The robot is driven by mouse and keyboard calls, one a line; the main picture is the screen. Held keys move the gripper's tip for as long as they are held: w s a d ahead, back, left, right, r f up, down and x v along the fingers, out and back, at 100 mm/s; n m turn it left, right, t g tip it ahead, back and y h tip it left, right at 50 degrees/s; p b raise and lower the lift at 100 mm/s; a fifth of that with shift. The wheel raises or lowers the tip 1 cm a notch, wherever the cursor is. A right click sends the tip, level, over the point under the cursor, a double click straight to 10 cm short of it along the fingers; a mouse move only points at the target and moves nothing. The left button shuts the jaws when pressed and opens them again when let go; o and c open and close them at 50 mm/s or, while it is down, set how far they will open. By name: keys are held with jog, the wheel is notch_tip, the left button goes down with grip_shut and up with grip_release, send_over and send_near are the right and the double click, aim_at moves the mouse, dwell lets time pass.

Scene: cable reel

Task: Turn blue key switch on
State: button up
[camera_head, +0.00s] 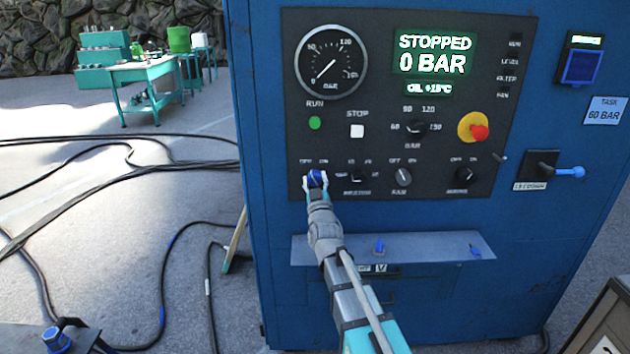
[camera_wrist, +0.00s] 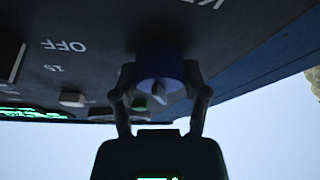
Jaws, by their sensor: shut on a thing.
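The blue key switch (camera_head: 315,178) sits at the lower left of the black control panel on the blue cabinet, under OFF and ON labels. My gripper (camera_head: 317,186) is at it, with one finger on each side, shut on its blue body. In the wrist view the blue switch (camera_wrist: 160,68) is between the two fingers of my gripper (camera_wrist: 160,90). A pale key-like tab shows at its middle. The exact angle of the switch is hard to read.
Beside it are a black selector (camera_head: 358,176), a grey knob (camera_head: 402,177) and another knob (camera_head: 464,175). The display (camera_head: 434,55) reads STOPPED, 0 BAR. A red emergency button (camera_head: 478,131) is at right. A shelf (camera_head: 430,248) juts out below the panel.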

jog(key=shift+m+h, duration=0.4)
jog(key=shift+m, duration=0.2)
jog(key=m+h, duration=0.2)
jog(key=m, duration=0.1)
jog(key=m+h, duration=0.2)
jog(key=m, duration=0.2)
jog(key=shift+r+m, duration=0.1)
jog(key=shift+m, duration=0.2)
jog(key=m+h, duration=0.1)
jog(key=m, duration=0.1)
jog(key=m+h+p, duration=0.1)
jog(key=m, duration=0.2)
jog(key=shift+w+g+h, duration=0.1)
jog(key=shift+g+h, duration=0.2)
jog(key=shift+m+g+h+p, duration=0.35)
jog(key=shift+m+g+h, duration=0.2)
jog(key=shift+m, duration=1.05)
jog(key=o, duration=1.1)
jog(key=shift+o, duration=0.2)
